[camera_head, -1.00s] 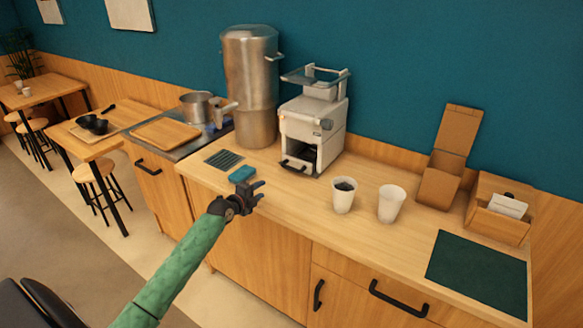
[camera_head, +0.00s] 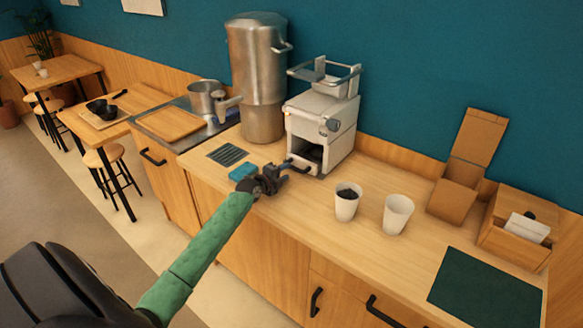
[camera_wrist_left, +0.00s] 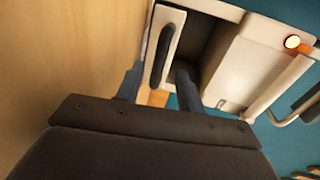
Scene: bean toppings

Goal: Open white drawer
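The white machine (camera_head: 318,128) stands on the wooden counter against the wall. Its low white drawer front with a dark handle (camera_head: 299,162) faces my left gripper (camera_head: 279,172). In the left wrist view the dark drawer handle (camera_wrist_left: 168,47) and the white drawer front (camera_wrist_left: 163,62) lie ahead, between the two fingers of my left gripper (camera_wrist_left: 158,85). The fingers are apart, one on each side of the drawer front's lower end. I cannot tell whether they touch it. My right gripper is not in view.
Two white cups, one with dark contents (camera_head: 347,201) and one paler (camera_head: 397,214), stand right of the machine. A blue sponge-like block (camera_head: 242,172) and a dark slotted mat (camera_head: 228,154) lie to the left. An open cardboard box (camera_head: 456,190) and a green mat (camera_head: 485,290) are further right.

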